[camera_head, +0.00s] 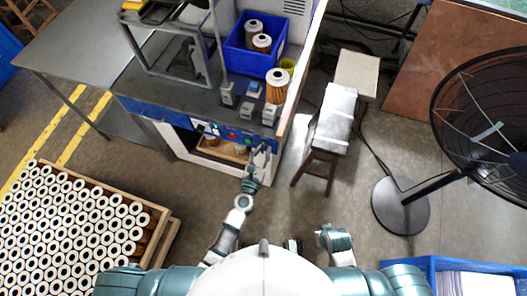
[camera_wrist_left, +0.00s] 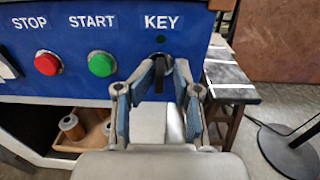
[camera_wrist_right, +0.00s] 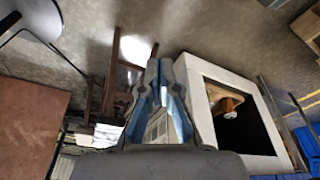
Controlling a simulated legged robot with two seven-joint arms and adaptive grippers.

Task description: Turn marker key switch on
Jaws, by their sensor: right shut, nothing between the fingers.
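The key switch (camera_wrist_left: 160,70) is a small black key under the word KEY on the blue front panel (camera_wrist_left: 210,70). My left gripper (camera_wrist_left: 164,66) is in front of it, with one finger on each side of the key. The fingers are apart; I cannot tell whether they touch the key. The fingers hide part of the key and its surround. In the head view my left gripper (camera_head: 264,152) reaches the right end of the panel. My right gripper (camera_wrist_right: 160,65) is shut and empty, away from the panel.
A red STOP button (camera_wrist_left: 46,63) and a green START button (camera_wrist_left: 102,64) sit left of the key. Filter cartridges stand in a blue bin (camera_head: 238,62) on the bench. A stool (camera_head: 326,160) stands right of the bench, and a black fan (camera_head: 480,120) farther right.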

